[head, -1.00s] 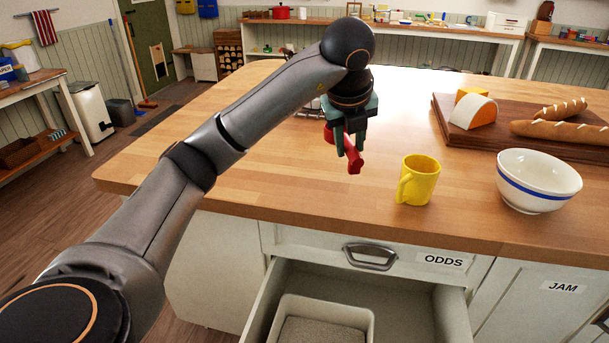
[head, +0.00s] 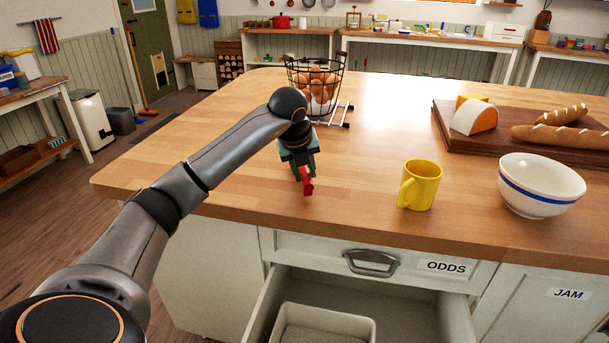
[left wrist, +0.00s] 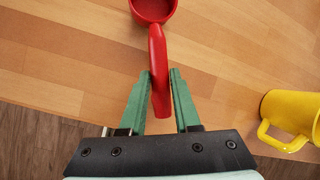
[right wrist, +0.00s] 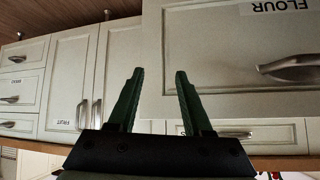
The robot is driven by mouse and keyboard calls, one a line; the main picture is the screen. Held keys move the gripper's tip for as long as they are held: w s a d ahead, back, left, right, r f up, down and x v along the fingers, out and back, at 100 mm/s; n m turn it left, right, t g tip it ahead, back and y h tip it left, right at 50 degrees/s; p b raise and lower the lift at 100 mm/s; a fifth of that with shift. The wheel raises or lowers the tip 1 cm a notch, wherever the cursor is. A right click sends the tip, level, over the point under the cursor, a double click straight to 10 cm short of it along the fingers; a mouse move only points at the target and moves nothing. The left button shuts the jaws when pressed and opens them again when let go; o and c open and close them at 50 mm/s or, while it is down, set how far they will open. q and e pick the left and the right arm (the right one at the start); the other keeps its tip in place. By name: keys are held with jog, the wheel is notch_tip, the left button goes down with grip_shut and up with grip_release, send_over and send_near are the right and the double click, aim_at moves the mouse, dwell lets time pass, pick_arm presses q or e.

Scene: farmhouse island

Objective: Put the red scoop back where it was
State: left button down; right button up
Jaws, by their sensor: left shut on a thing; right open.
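The red scoop (head: 307,184) is held by its handle in my left gripper (head: 303,170), over the wooden island top near its front edge. In the left wrist view the scoop's handle (left wrist: 158,65) runs between the green fingers (left wrist: 157,98), and its round bowl is cut off at the top edge. My right gripper (right wrist: 154,88) is open and empty, facing cabinet fronts in the right wrist view.
A yellow mug (head: 420,185) stands right of the scoop, with a white blue-banded bowl (head: 540,187) beyond it. A wire egg basket (head: 315,85) stands behind my left gripper. A board (head: 450,130) with bread and cheese lies at right. The middle of the counter is clear.

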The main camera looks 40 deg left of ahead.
pick_arm(q)
jog(key=shift+f, duration=0.4)
jog(key=shift+f, duration=0.15)
jog(key=c, duration=0.6)
grip_release()
jog(key=shift+r, duration=0.4)
jog(key=v, duration=1.1)
jog(key=shift+s+d+r+p, duration=0.15)
jog(key=shift+s+r+p, duration=0.05)
jog(key=shift+p, duration=0.15)
jog(key=shift+f, duration=0.1)
